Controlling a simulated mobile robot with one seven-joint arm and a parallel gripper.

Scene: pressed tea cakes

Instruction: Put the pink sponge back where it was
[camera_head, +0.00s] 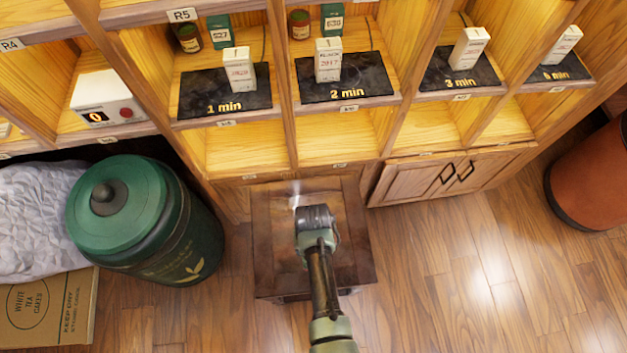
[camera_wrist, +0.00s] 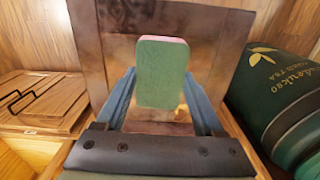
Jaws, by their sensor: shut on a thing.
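The sponge (camera_wrist: 161,75) shows in the wrist view as a rounded block with a green face and a thin pink edge along its top. My gripper (camera_wrist: 160,92) has its two blue fingers on either side of the sponge and is shut on it. In the head view my gripper (camera_head: 314,216) is above the dark brown wooden stand (camera_head: 270,245), in front of the shelf. I cannot make out the sponge in the head view. The stand's brown top (camera_wrist: 115,50) also shows behind the sponge in the wrist view. I cannot tell how high the sponge is above it.
A green tea canister (camera_head: 130,215) stands left of the stand. The wooden shelf (camera_head: 385,158) behind holds upright white boxes (camera_head: 328,60) on black mats and a timer box (camera_head: 105,105). A low cabinet (camera_head: 445,175) is at right. The floor right of the stand is clear.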

